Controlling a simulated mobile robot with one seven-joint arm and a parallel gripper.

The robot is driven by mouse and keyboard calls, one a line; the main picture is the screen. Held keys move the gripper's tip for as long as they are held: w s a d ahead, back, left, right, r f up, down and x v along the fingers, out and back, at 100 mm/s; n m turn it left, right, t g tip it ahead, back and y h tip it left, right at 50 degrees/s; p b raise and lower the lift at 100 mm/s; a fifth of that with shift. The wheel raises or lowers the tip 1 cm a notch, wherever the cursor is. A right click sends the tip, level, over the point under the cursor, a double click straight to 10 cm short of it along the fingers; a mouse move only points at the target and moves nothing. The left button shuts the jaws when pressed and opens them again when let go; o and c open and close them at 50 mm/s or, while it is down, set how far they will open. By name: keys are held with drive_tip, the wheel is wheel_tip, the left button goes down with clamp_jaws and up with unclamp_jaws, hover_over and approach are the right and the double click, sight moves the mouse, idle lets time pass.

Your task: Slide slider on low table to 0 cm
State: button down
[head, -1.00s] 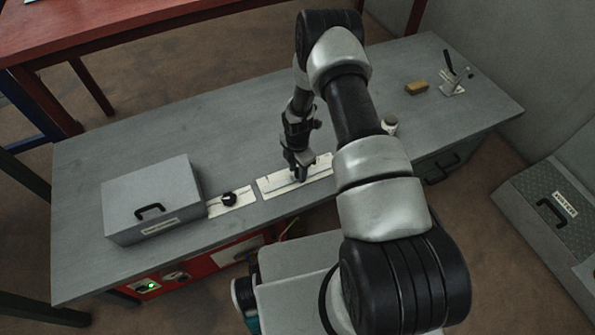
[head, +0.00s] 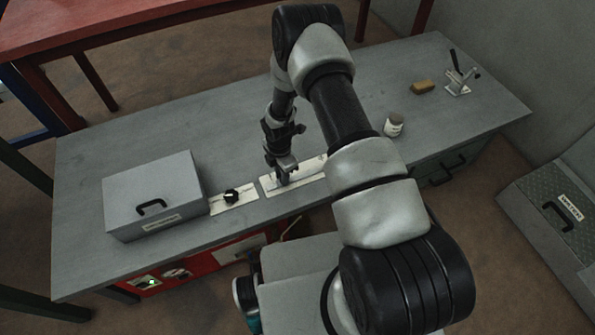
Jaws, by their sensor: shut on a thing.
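The low table (head: 110,160) is grey and carries a slider plate (head: 312,169), a long pale strip with a dark slot, near its front edge. My gripper (head: 284,177) points down onto the left part of this plate. It is shut on the slider's knob, which the fingers hide. The right end of the plate is partly hidden behind my arm. Any scale marks are too small to read.
Left of the slider are a black knob on a plate (head: 232,196) and a grey box with a handle (head: 152,190). A jar (head: 393,124), a tan block (head: 422,87) and a lever device (head: 459,80) stand to the right. The table's middle back is clear.

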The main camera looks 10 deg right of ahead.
sight(273, 187)
drive_tip(key=shift+s+a, duration=0.2)
drive_tip(key=shift+a, duration=0.75)
drive_tip(key=shift+s+a, duration=0.15)
drive_tip(key=shift+a, duration=0.75)
drive_tip(key=c, duration=1.6)
unclamp_jaws()
drive_tip(key=shift+d+r, duration=0.1)
drive_tip(key=shift+r, duration=0.1)
wheel_tip(273, 187, up, 17)
drive_tip(key=p, duration=0.3)
